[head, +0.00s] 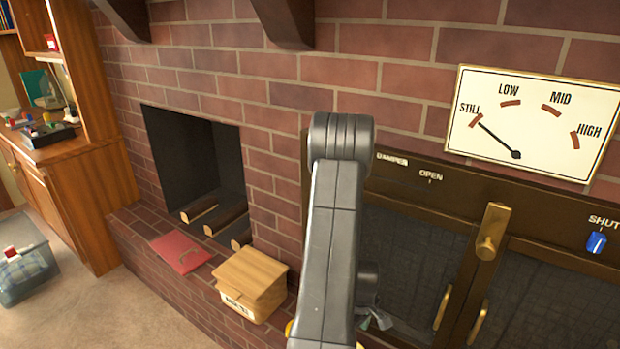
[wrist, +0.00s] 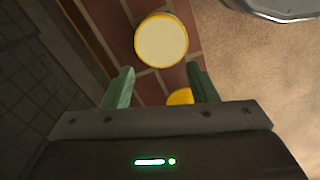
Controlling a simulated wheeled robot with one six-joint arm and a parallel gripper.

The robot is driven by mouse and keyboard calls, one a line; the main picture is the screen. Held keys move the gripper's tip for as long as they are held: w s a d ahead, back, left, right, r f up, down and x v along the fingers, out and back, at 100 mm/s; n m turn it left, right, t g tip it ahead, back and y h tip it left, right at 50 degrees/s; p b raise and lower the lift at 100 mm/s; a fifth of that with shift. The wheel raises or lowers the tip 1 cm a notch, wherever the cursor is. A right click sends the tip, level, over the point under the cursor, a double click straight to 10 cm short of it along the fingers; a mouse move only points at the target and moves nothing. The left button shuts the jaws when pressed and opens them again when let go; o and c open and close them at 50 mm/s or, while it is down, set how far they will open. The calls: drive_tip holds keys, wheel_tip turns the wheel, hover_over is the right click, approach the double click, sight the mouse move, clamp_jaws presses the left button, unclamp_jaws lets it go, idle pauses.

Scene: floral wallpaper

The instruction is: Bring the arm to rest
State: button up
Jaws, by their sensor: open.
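My gripper (wrist: 160,84) shows in the wrist view with its two green fingers spread apart and nothing between the tips that it clasps. It hangs over the brick hearth. In the head view my grey arm stands in front of the dark fireplace doors, and the gripper is mostly hidden behind it, with a small greenish part low beside the arm. The white dial (head: 535,122) on the brick wall has its needle on STILL.
A round yellow-rimmed piece (wrist: 161,41) lies on the hearth beyond the fingers, with another yellow piece (wrist: 180,97) nearer. A blue damper knob (head: 596,243) sits under SHUT. A brass handle (head: 488,232), wooden-lidded box (head: 250,283) and red book (head: 181,251) are nearby.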

drive_tip(key=f, duration=0.3)
drive_tip(key=f+b, duration=0.1)
drive_tip(key=f, duration=0.5)
drive_tip(key=shift+w+a+f+b, duration=0.1)
drive_tip(key=shift+a+f+b, duration=0.15)
drive_tip(key=shift+b, duration=0.1)
drive_tip(key=shift+r, duration=0.5)
